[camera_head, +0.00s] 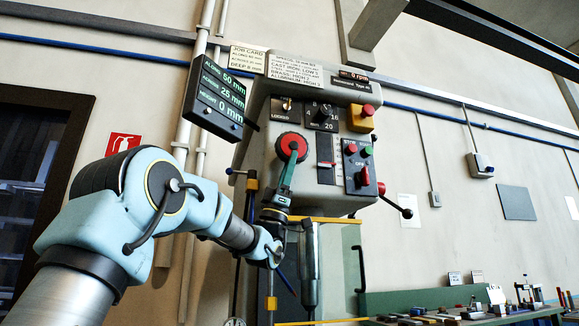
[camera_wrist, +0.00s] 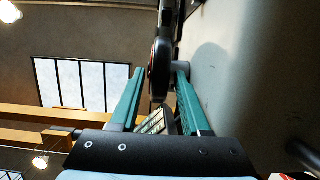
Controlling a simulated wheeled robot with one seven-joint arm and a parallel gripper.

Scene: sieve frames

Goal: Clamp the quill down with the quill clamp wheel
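The red clamp wheel (camera_head: 291,145) with a dark rim sits on the front of the grey drill head. I take it as the quill clamp wheel. My gripper (camera_head: 289,166) reaches up to it from below, its green fingers overlapping the wheel's lower part. In the wrist view the wheel (camera_wrist: 155,68) shows edge-on between my two spread fingers. The left finger stands apart from it; the right finger lies on the side of its grey hub, close to the machine face. I cannot tell if that finger touches.
A display (camera_head: 217,94) left of the head reads along 50 mm, across 25 mm, height 0 mm. A switch panel (camera_head: 358,165) and a black-knobbed lever (camera_head: 397,207) are to the right. A bench with tools (camera_head: 450,312) stands lower right. Open wall lies farther right.

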